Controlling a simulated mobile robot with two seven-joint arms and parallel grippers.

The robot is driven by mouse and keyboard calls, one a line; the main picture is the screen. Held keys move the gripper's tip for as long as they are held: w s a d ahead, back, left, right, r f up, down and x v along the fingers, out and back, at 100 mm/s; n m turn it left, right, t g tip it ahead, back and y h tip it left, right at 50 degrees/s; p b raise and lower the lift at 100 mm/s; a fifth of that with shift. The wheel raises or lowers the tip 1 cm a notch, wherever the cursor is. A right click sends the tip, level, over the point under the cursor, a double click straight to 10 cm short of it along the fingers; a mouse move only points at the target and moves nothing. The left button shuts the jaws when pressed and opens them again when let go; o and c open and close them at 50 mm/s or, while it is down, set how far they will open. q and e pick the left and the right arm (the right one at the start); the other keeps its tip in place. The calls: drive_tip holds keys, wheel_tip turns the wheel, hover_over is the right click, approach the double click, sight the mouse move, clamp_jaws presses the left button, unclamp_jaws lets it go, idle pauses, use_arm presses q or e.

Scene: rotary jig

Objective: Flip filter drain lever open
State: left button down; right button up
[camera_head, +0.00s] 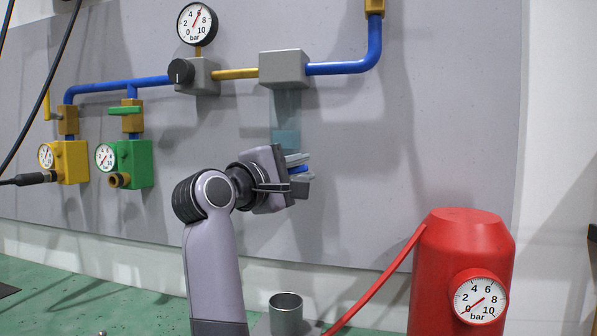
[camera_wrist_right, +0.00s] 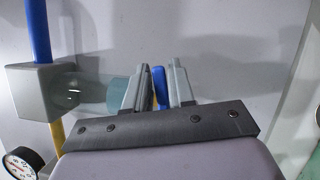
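The filter is a grey block (camera_head: 284,68) on the wall pipe with a clear bowl (camera_head: 286,110) hanging below it; the bowl's lower end looks bluish. In the right wrist view the filter block (camera_wrist_right: 35,92) and bowl (camera_wrist_right: 85,90) lie left of my fingers. A small blue drain lever (camera_wrist_right: 160,88) shows between the fingers of my right gripper (camera_wrist_right: 158,88). A narrow gap seems to remain around it, so the fingers look slightly open. In the head view my right gripper (camera_head: 298,172) is just below the bowl, and the lever (camera_head: 299,169) is partly hidden. My left gripper is out of view.
A grey cup (camera_head: 286,314) stands below the gripper. A red tank (camera_head: 462,265) with a gauge and red hose is at the right. A regulator (camera_head: 197,75) with a black knob and a gauge (camera_head: 197,24) is left of the filter. Yellow (camera_head: 73,160) and green (camera_head: 134,162) valve units are at the left.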

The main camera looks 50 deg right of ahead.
sight(295, 171)
drive_tip(key=shift+o, duration=0.7)
drive_tip(key=shift+a, duration=0.35)
drive_tip(key=a, duration=0.3)
drive_tip(key=a+b, duration=0.1)
drive_tip(key=a, duration=0.1)
drive_tip(key=shift+s+a+f, duration=0.1)
drive_tip(key=shift+s+f, duration=0.1)
drive_tip(key=shift+f, duration=0.15)
drive_tip(key=shift+s+a, duration=0.1)
drive_tip(key=shift+a, duration=0.55)
